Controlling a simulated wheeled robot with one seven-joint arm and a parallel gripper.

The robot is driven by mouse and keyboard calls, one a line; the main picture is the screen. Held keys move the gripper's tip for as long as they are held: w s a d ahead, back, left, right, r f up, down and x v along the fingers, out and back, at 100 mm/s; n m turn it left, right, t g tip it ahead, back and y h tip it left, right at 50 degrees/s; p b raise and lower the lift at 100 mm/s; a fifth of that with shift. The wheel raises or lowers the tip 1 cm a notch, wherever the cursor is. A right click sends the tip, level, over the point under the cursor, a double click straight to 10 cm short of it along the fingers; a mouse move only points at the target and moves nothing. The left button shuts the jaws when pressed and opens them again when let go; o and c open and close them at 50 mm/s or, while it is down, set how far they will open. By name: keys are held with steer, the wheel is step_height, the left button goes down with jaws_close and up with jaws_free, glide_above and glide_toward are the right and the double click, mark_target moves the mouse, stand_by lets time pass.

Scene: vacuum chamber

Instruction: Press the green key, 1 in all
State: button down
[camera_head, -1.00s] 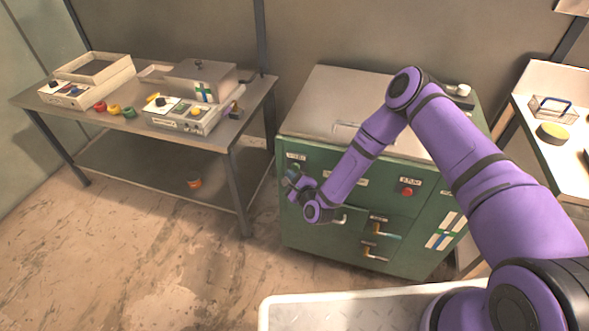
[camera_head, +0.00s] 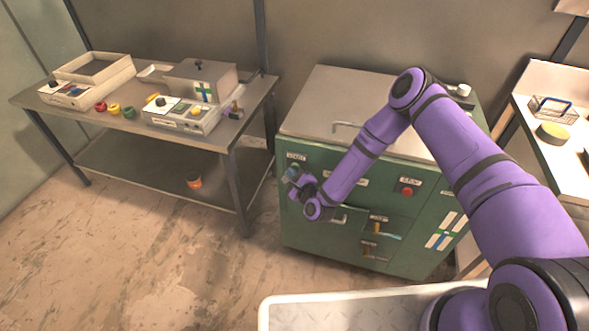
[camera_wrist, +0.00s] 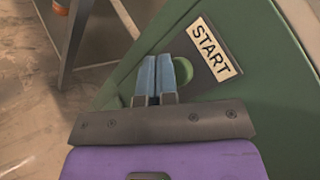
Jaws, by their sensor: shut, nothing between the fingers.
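The green key (camera_wrist: 183,71) is a round button on the green cabinet front (camera_head: 345,225), beside a START label (camera_wrist: 210,49). In the wrist view it shows just right of my fingertips, and the fingers hide its left part. My gripper (camera_wrist: 155,60) is shut and empty, with its two blue-grey fingers side by side, pointing at the cabinet face. I cannot tell whether the fingertips touch the key. In the head view my gripper (camera_head: 291,178) is at the cabinet's upper left front, below the START label, and hides most of the key.
A red button (camera_head: 406,190) sits to the right on the same cabinet front. Valve handles (camera_head: 384,234) stick out lower down. A metal table (camera_head: 70,130) with several devices stands left. A white-topped table (camera_head: 558,110) stands right. Open floor lies at front left.

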steer(key=shift+w+d, duration=0.15)
steer(key=shift+w, duration=0.25)
stand_by(1.0)
steer(key=shift+s+a, duration=0.3)
steer(key=shift+s, duration=0.5)
steer(key=shift+s, duration=0.1)
steer(key=s, duration=0.1)
steer(key=s+a, duration=0.1)
steer(key=s, duration=0.2)
steer(key=shift+s+a, duration=0.25)
steer(key=shift+a, duration=0.1)
stand_by(0.7)
